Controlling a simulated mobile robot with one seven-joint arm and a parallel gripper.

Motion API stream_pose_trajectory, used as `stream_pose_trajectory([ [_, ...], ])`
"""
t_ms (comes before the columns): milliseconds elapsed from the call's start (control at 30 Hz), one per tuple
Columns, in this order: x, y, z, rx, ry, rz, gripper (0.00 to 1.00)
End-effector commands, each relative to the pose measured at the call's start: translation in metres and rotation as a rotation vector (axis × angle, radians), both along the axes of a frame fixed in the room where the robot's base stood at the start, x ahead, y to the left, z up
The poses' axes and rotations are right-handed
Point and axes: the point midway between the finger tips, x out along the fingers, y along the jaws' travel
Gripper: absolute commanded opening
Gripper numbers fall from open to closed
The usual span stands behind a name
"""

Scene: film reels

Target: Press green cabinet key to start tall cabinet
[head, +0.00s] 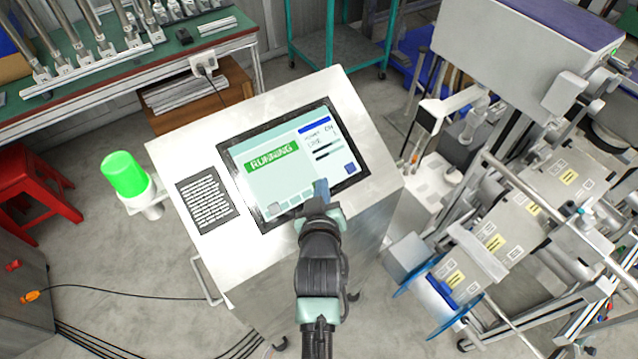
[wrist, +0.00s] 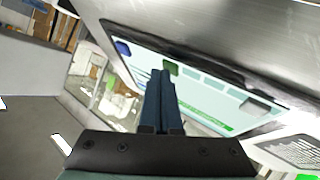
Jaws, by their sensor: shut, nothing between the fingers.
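A console (head: 240,105) with a tilted screen (head: 245,187) stands in the middle of the head view. The screen carries a green RUNNING banner (head: 273,157) and a POWER ON text. My gripper (head: 321,186) is shut and empty, with its fingertips over the screen's lower right edge, hiding part of the key row. In the wrist view, the shut fingertips (wrist: 161,73) are right beside a green key (wrist: 169,67), covering its lower part. I cannot tell whether they touch the screen. A dark blue key (wrist: 122,47) lies left of the green one.
A lit green lamp (head: 125,174) stands left of the console. A printed label plate (head: 208,200) is beside the screen. A machine with rollers (head: 500,235) fills the right side. Cables (head: 120,290) lie on the floor at lower left, near a red stool (head: 35,180).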

Motion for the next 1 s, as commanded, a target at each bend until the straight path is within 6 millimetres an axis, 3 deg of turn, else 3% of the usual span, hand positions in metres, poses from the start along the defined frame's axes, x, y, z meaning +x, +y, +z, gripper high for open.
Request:
stream_pose_trajectory([
  [433, 0.000, 0.001, -0.001, 0.000, 0.003, 0.001, 0.00],
  [767, -0.006, -0.003, 0.013, 0.000, 0.003, 0.001, 0.00],
  [1000, -0.007, -0.005, 0.013, 0.000, 0.001, 0.001, 0.00],
])
